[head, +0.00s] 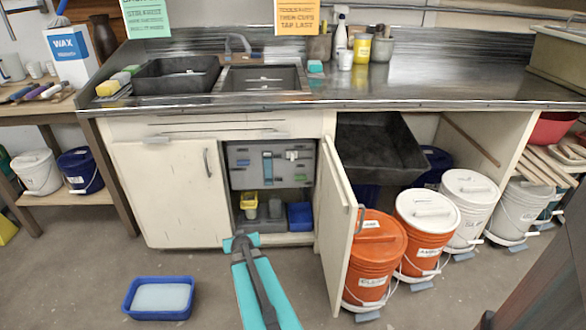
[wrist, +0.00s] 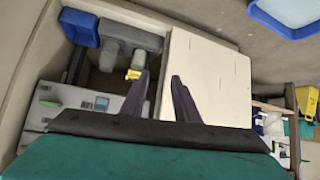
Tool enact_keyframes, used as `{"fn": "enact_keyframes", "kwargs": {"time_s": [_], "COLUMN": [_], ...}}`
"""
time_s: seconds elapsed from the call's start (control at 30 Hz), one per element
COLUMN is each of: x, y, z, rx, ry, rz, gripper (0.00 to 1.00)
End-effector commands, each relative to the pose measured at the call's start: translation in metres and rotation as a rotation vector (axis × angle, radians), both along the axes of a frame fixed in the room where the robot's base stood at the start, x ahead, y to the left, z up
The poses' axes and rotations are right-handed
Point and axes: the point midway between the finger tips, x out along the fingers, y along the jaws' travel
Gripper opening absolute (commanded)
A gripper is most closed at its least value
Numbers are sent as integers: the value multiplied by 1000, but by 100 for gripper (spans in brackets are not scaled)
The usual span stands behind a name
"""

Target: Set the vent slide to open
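A grey panel (head: 240,176) hangs inside the open cabinet under the sink. A narrow upright blue-and-grey piece (head: 267,168) at its middle looks like the vent slide; its setting is too small to read. In the head view, my gripper (head: 241,243) is low in front of the cabinet.
The right cabinet door (head: 338,225) stands open toward me, beside an orange bucket (head: 377,255). The left door (head: 170,190) is shut. A yellow cup (head: 249,200) and a blue bin (head: 299,216) sit below the panel. A blue tub (head: 158,298) is on the floor.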

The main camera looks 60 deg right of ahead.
Motion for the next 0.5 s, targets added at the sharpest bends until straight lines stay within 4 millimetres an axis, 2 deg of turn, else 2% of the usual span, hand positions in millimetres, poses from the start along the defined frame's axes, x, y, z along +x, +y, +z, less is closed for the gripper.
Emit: {"fn": "enact_keyframes", "kwargs": {"time_s": [0.03,0.17,0.3,0.5], "x": [-3,-13,-35,-74], "y": [-28,-87,-146,-209], "z": [7,42,83,140], "rx": [-35,-131,-244,-391], "ry": [-48,-163,-277,-413], "rz": [-29,-85,-143,-191], "gripper": [28,28,28,28]}}
